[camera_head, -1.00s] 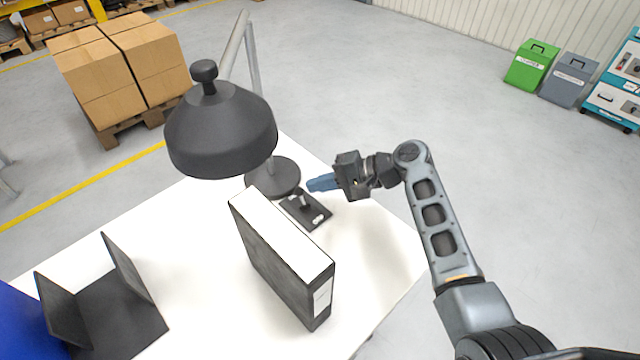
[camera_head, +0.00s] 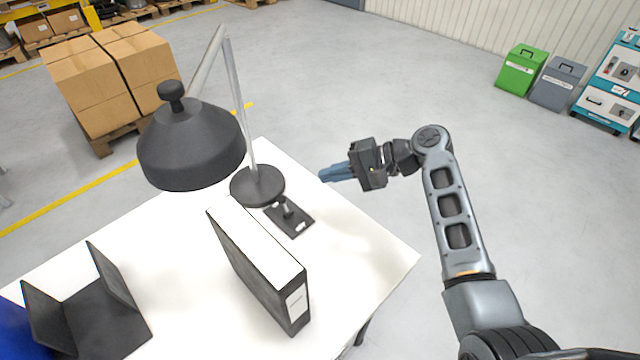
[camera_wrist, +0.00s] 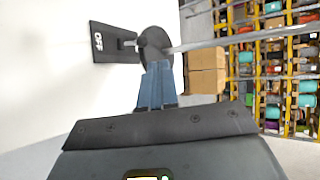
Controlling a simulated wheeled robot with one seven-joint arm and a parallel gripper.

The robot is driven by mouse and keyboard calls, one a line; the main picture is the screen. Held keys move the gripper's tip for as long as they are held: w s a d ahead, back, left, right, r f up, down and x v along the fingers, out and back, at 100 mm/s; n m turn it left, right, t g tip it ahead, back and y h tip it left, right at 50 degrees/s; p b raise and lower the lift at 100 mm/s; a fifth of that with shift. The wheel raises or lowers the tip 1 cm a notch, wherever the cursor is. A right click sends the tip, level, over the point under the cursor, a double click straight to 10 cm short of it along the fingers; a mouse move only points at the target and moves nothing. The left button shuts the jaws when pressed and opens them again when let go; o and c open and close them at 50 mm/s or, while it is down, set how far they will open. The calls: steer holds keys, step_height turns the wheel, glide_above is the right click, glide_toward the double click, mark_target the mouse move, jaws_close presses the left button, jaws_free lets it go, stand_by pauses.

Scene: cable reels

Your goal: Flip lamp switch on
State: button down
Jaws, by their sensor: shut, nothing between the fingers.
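The lamp has a dark grey shade (camera_head: 190,150) on a pale jointed arm and a round dark base (camera_head: 257,186) on the white table. A black switch plate (camera_head: 290,218) with a small upright lever (camera_head: 286,209) lies beside the base. In the wrist view the switch plate (camera_wrist: 108,50) shows the word OFF at one end; the other end's label is not visible. My gripper (camera_head: 323,175) is shut and empty, its blue fingers pointing left. It is to the right of the lamp base and switch, apart from both. The fingers also show in the wrist view (camera_wrist: 157,70).
A black binder (camera_head: 258,262) stands on the table (camera_head: 190,290) in front of the switch. An open dark bookend-like holder (camera_head: 95,310) is at the front left. Boxes on a pallet (camera_head: 110,75) stand on the floor behind. The table's right part is clear.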

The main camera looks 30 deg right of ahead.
steer(key=d+r, duration=0.1)
steer(key=s+d+r, duration=0.1)
steer(key=d+r, duration=0.1)
steer(key=shift+d+r, duration=0.1)
steer(key=shift+r, duration=0.15)
stand_by(0.4)
